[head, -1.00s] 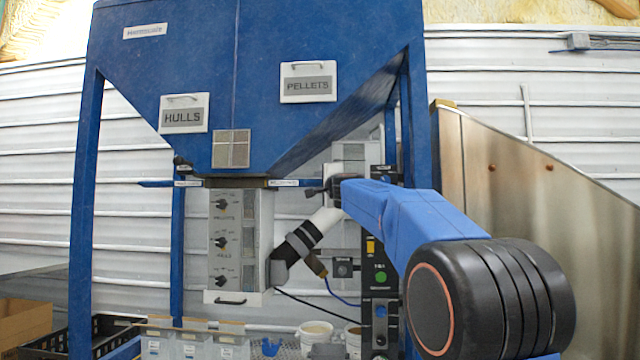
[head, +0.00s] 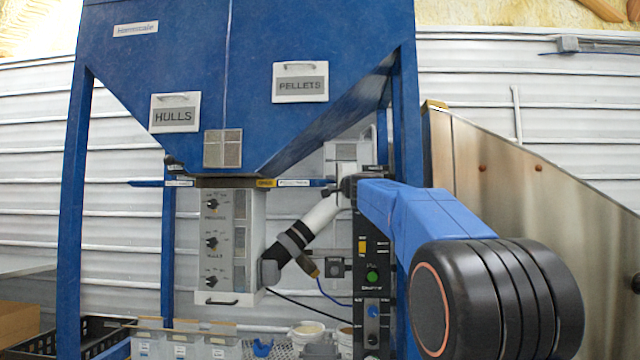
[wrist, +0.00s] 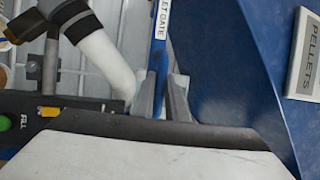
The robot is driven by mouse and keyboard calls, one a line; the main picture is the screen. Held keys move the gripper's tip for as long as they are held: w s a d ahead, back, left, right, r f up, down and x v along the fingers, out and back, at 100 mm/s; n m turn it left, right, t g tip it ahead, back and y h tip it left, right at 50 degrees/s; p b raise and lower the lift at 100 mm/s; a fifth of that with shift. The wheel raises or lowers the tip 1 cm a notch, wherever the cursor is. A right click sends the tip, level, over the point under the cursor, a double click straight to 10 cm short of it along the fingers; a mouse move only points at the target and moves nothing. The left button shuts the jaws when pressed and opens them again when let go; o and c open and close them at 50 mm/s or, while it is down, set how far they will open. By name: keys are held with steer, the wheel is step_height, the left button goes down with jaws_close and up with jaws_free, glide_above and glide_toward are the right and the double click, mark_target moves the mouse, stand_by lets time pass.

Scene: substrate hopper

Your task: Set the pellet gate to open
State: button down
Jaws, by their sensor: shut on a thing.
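The pellet gate (head: 300,183) is a flat blue bar with a white label, sticking out to the right under the hopper's throat in the head view. A small yellow tag (head: 264,183) shows on it beside the throat; its text is too small to read surely. In the wrist view the blue bar (wrist: 160,40) runs down between the fingers, with "LET GATE" readable on its label. My gripper (wrist: 165,95) is shut on the bar's outer end. In the head view my gripper (head: 337,188) is at the bar's right end, partly dark against the background.
The blue hopper (head: 330,25) with HULLS (head: 174,115) and PELLETS (head: 300,83) plates stands above. A grey control box (head: 228,240) hangs below the throat. A white pipe (head: 318,218) and a dark post with a green button (head: 372,277) stand close to my arm.

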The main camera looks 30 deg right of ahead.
steer(key=shift+s+d+f, duration=0.1)
steer(key=shift+s+d, duration=0.05)
steer(key=shift+d, duration=0.15)
steer(key=c, duration=1.8)
jaws_free()
steer(key=shift+s+d, duration=0.1)
steer(key=shift+d, duration=0.05)
steer(key=shift+o, duration=0.2)
steer(key=v, duration=1.7)
steer(key=shift+s, duration=0.2)
